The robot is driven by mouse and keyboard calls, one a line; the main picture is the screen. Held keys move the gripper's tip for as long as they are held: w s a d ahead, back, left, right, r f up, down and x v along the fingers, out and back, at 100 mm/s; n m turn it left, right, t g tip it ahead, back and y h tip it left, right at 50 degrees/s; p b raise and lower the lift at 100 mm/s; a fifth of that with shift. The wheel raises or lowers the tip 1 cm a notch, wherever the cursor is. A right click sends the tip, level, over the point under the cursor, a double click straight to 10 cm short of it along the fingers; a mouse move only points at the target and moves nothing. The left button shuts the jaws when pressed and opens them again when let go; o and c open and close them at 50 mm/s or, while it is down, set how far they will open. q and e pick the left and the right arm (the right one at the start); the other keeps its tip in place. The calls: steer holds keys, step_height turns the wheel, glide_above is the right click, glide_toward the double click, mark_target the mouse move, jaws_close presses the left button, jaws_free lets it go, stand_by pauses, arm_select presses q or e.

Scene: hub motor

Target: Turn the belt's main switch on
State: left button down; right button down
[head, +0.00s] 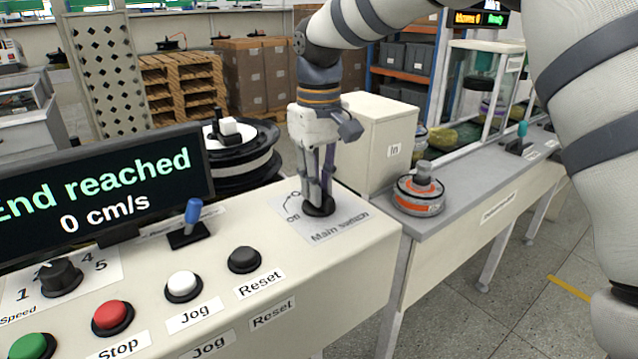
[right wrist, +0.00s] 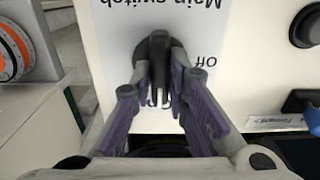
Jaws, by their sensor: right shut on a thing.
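The main switch is a black rotary knob (right wrist: 159,50) on a white label plate (head: 347,230) reading "Main switch", at the right end of the cream control panel. My right gripper (head: 318,203) points down from above and is shut on this knob. In the right wrist view, its purple-padded fingers (right wrist: 178,92) stand on either side of the knob's grip. The knob's grip runs roughly up and down in that view. "Off" shows to its right; the "On" mark is mostly hidden between the fingers. My left gripper is out of view.
The panel also carries a black reset button (head: 244,260), a white jog button (head: 184,286), a red stop button (head: 113,317), a blue lever (head: 192,214) and a speed dial (head: 61,277). The display (head: 95,190) reads "End reached, 0 cm/s".

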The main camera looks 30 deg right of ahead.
stand_by(0.5)
steer(key=c, duration=1.6)
jaws_free()
steer(key=shift+o, duration=0.2)
step_height(320, 180, up, 12)
